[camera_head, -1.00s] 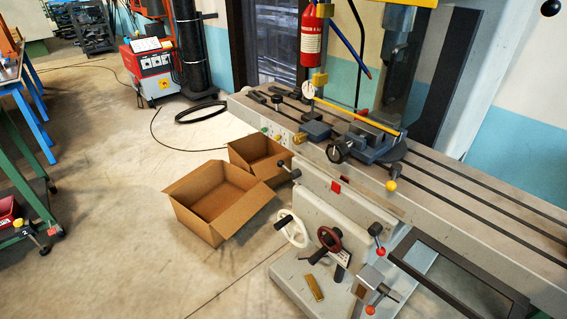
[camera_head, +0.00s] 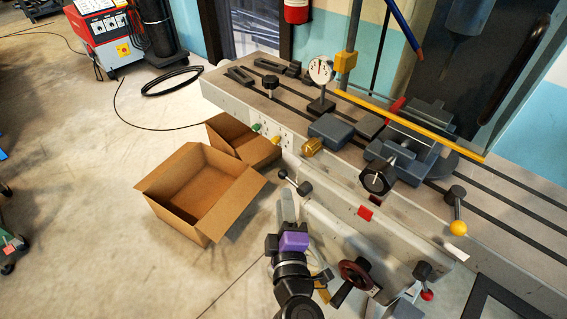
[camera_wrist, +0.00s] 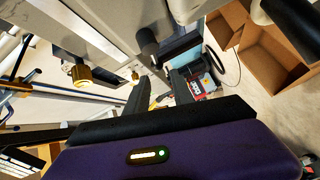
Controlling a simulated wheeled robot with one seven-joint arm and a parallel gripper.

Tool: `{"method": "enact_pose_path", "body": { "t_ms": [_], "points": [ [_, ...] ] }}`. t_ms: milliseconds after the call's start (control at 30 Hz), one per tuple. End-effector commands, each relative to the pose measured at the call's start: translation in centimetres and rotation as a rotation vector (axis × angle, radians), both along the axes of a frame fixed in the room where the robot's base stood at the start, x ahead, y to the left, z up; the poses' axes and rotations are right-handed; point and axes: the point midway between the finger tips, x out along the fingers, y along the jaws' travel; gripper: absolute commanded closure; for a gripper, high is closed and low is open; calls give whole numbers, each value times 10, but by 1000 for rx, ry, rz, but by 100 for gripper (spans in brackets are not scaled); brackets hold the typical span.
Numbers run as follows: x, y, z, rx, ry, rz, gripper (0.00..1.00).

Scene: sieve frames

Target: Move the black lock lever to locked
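The black lock lever (camera_head: 295,183) sticks out from the front of the grey machine table, with a round dark knob at its upper left end and a dark hub at its lower right. My gripper (camera_head: 287,196) has come up from below and is just under the lever, apart from it as far as I can tell. In the wrist view my gripper (camera_wrist: 158,78) has its two dark fingers spread with nothing between them. A black cylindrical knob (camera_wrist: 147,40) on a stem is just beyond the fingertips there; it is probably part of the lever.
The machine table (camera_head: 400,212) carries a dial gauge (camera_head: 320,70) and a vise (camera_head: 415,140). A brass knob (camera_head: 312,146) is on its front edge. A handwheel (camera_head: 356,272) and a red-tipped lever (camera_head: 426,285) are right of my arm.

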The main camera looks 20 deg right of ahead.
Motion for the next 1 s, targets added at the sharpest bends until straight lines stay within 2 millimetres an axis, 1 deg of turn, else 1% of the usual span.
{"method": "enact_pose_path", "body": {
  "t_ms": [100,200,267,500,700,833,1000],
  "points": [
    [-4,-10,1,-29,4,-42,71],
    [-1,-14,1,-31,7,-53,71],
    [4,-16,0,-31,7,-53,71],
    [38,-30,-1,-30,7,-51,71],
    [60,-40,-2,-30,7,-51,71],
    [66,-42,-3,-29,9,-51,71],
    [67,-43,-4,-28,9,-50,71]
  ]
}}
